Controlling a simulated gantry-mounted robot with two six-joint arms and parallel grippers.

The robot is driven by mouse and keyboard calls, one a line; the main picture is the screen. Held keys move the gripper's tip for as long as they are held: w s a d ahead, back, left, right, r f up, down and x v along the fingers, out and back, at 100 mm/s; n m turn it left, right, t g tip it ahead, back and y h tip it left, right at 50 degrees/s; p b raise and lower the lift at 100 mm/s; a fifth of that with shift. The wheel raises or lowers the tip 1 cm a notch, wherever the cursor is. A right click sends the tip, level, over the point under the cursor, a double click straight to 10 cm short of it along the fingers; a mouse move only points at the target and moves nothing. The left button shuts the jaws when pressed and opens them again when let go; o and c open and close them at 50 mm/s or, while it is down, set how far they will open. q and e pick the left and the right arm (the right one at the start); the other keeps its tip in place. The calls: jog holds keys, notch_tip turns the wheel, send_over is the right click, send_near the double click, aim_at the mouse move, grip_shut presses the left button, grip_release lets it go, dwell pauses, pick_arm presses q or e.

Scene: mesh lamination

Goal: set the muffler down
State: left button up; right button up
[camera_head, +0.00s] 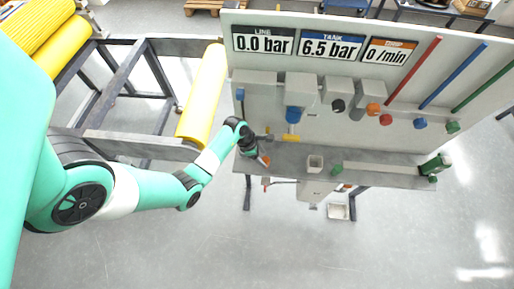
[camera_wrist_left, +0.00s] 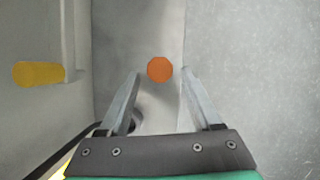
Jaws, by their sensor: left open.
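My left gripper (camera_head: 262,158) reaches over the left part of the grey shelf (camera_head: 390,170) below the panel. In the left wrist view its two fingers (camera_wrist_left: 160,85) are spread wide. A small round orange piece (camera_wrist_left: 160,69), which I take to be the muffler, shows between the fingertips with a clear gap on both sides. It appears to rest on the grey surface, apart from the fingers. In the head view it is a small orange patch (camera_head: 265,160) beside the gripper, partly hidden. My right gripper is not in view.
A yellow handle (camera_wrist_left: 38,74) is left of the fingers. A small square cup (camera_head: 315,163) and a green-ended bar (camera_head: 385,169) lie further right. A roller frame with a yellow roll (camera_head: 203,92) is at left.

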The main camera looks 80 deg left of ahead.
pick_arm(q)
jog(key=p+v, duration=0.2)
jog(key=v, duration=0.6)
jog(key=shift+s+r, duration=0.15)
jog(key=shift+r, duration=0.05)
